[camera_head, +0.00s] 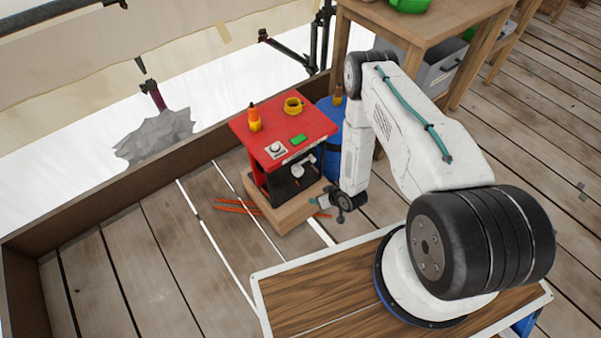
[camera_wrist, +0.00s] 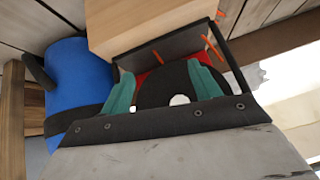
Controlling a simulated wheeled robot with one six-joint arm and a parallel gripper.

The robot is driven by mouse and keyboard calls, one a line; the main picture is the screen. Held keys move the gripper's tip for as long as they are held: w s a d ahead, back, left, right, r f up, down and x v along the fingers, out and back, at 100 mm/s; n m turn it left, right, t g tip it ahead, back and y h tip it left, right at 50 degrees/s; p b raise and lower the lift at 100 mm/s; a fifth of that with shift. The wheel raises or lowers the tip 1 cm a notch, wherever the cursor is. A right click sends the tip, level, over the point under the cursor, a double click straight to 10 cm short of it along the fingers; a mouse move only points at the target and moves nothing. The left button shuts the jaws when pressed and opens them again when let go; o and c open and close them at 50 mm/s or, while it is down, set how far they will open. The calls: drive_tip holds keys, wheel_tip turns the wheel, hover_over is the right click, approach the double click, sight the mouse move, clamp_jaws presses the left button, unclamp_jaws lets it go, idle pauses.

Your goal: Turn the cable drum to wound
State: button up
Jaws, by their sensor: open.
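A red-topped unit (camera_head: 283,131) with a dark open front stands on a wooden block (camera_head: 283,210). Inside its front are small white round parts and a dark body; I cannot tell for certain which is the cable drum. My gripper (camera_head: 322,202) is at the unit's lower right front. In the wrist view my gripper (camera_wrist: 162,86) has its teal fingers apart, on either side of a dark rounded shape (camera_wrist: 168,82) with white spots, which may be the drum. I cannot tell whether they touch it. The drum's turn position cannot be read.
A yellow mug (camera_head: 293,105), an orange bottle (camera_head: 254,119) and a white knob (camera_head: 277,150) are on the red top. A blue cylinder (camera_head: 328,135) stands behind it. Orange sticks (camera_head: 240,207) lie on the planks. A wooden table (camera_head: 400,22) is at the back. Floor at left is clear.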

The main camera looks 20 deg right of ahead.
sight(300, 172)
drive_tip(key=w+a+r+t, duration=0.1)
drive_tip(key=w+t, duration=0.1)
drive_tip(key=w, duration=0.2)
drive_tip(key=w+a+t+y, duration=0.1)
drive_tip(key=w+a, duration=0.1)
drive_tip(key=w, duration=0.2)
drive_tip(key=w+a+r+t, duration=0.1)
drive_tip(key=w+t, duration=0.1)
drive_tip(key=w, duration=0.2)
drive_tip(key=shift+w+a+r+t+y, duration=0.2)
drive_tip(key=shift+r+t+y, duration=0.1)
drive_tip(key=shift+r+y, duration=0.1)
drive_tip(key=shift+c, duration=0.3)
clamp_jaws()
drive_tip(key=shift+a, duration=0.1)
